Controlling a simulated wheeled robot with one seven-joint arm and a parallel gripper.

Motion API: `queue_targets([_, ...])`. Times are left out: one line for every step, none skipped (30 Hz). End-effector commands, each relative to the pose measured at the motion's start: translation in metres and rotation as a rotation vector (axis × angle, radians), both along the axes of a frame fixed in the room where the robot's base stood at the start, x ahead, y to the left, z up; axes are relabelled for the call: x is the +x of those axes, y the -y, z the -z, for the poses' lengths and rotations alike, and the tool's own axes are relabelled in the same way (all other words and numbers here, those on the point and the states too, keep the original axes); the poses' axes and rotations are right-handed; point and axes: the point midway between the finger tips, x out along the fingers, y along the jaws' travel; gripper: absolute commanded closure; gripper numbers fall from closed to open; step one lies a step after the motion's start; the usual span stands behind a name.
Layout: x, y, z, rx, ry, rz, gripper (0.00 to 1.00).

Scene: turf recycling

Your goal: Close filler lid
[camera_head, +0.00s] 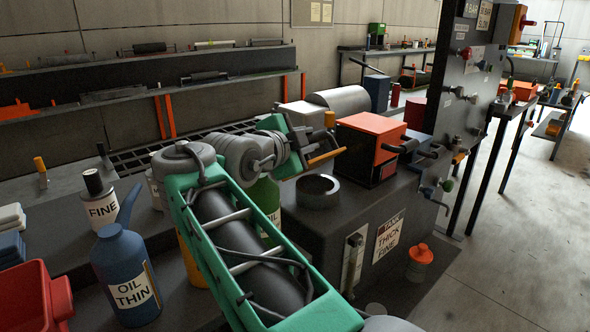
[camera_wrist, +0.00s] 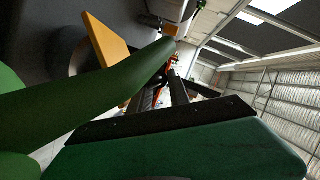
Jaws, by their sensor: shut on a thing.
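My gripper (camera_head: 322,150) is at the end of my arm, above the round grey filler collar (camera_head: 318,191) with its dark open mouth. It is shut, with an orange-yellow bar (camera_head: 327,157) at its tips that looks held. I cannot tell for sure whether this bar is part of the filler lid. No lid lies over the collar. In the wrist view, dark fingers (camera_wrist: 173,90) point away from me. An orange-yellow slab (camera_wrist: 107,42) and a grey rounded part lie to their left, partly behind a green tapered shape (camera_wrist: 90,92).
An orange-topped box (camera_head: 372,135) stands right of the collar on the dark machine. A green can (camera_head: 266,198) is partly hidden behind my arm. A blue OIL THIN can (camera_head: 125,270), a FINE bottle (camera_head: 100,200) and a red bin (camera_head: 32,298) stand left. Floor at right is open.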

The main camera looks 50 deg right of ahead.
Motion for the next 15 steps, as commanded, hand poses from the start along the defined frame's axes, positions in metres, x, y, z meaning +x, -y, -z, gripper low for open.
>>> queue_targets([-0.005,0.000,0.013,0.000,0.001,0.003,1.00])
queue_targets([-0.007,0.000,0.014,-0.001,-0.001,0.004,1.00])
queue_targets([-0.010,0.000,0.015,0.000,-0.002,0.005,1.00])
queue_targets([-0.012,0.000,0.015,0.000,-0.003,0.004,1.00])
queue_targets([-0.014,0.000,0.015,0.001,-0.003,0.004,1.00])
queue_targets([-0.017,-0.001,0.016,-0.002,0.018,0.005,1.00])
queue_targets([-0.018,-0.001,0.016,-0.003,0.032,0.005,1.00])
queue_targets([-0.019,-0.001,0.017,-0.005,0.044,0.005,1.00])
queue_targets([-0.021,-0.001,0.017,-0.005,0.059,0.005,1.00])
queue_targets([-0.022,-0.001,0.017,-0.006,0.070,0.005,1.00])
queue_targets([-0.023,-0.001,0.017,-0.008,0.080,0.005,1.00])
queue_targets([-0.023,-0.001,0.017,-0.009,0.089,0.005,1.00])
queue_targets([-0.024,-0.002,0.017,-0.009,0.096,0.005,1.00])
queue_targets([-0.025,-0.002,0.017,-0.010,0.101,0.005,1.00])
queue_targets([-0.025,-0.002,0.017,-0.010,0.107,0.004,1.00])
